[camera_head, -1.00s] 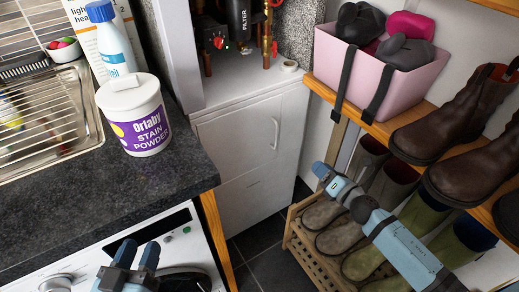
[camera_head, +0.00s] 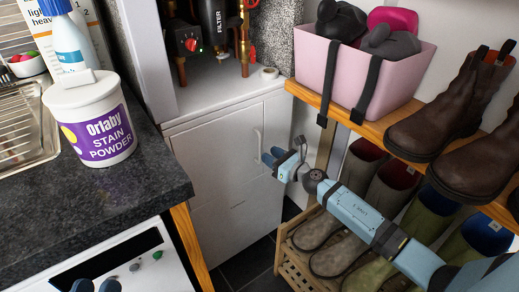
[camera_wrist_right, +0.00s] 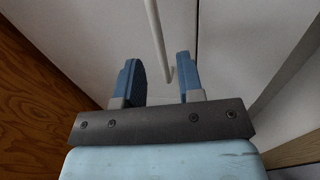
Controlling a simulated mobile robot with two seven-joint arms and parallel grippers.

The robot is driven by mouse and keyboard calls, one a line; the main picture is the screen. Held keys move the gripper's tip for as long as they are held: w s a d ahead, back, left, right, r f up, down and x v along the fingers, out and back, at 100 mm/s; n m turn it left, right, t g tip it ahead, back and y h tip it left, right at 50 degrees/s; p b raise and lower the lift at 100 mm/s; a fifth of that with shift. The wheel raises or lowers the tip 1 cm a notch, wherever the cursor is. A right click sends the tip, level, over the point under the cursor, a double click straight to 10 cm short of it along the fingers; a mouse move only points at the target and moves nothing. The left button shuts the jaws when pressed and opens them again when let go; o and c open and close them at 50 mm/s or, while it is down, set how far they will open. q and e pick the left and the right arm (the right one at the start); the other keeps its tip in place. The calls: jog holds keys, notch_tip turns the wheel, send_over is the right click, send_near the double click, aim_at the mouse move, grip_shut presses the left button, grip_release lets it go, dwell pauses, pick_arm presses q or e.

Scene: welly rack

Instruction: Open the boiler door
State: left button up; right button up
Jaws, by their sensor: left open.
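The white boiler door (camera_head: 225,155) is shut, in the lower cabinet below the pipes. Its pale vertical handle (camera_head: 258,145) is near the door's right side. My right gripper (camera_head: 271,158) is just in front of the handle's lower part. In the right wrist view the gripper (camera_wrist_right: 160,65) is open, and the handle (camera_wrist_right: 155,35) lines up between its two blue fingers; I cannot tell whether it touches.
A dark worktop (camera_head: 110,195) with a stain powder tub (camera_head: 95,130) stands left of the door. At right a wooden shelf holds a pink box (camera_head: 350,75) and brown boots (camera_head: 440,115). Below it, wellies stand on a slatted rack (camera_head: 290,250). Dark floor shows between.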

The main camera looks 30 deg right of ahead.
aim_at(260, 161)
jog(key=x, duration=0.5)
jog(key=shift+w+a, duration=0.1)
jog(key=shift+w, duration=0.1)
grip_shut()
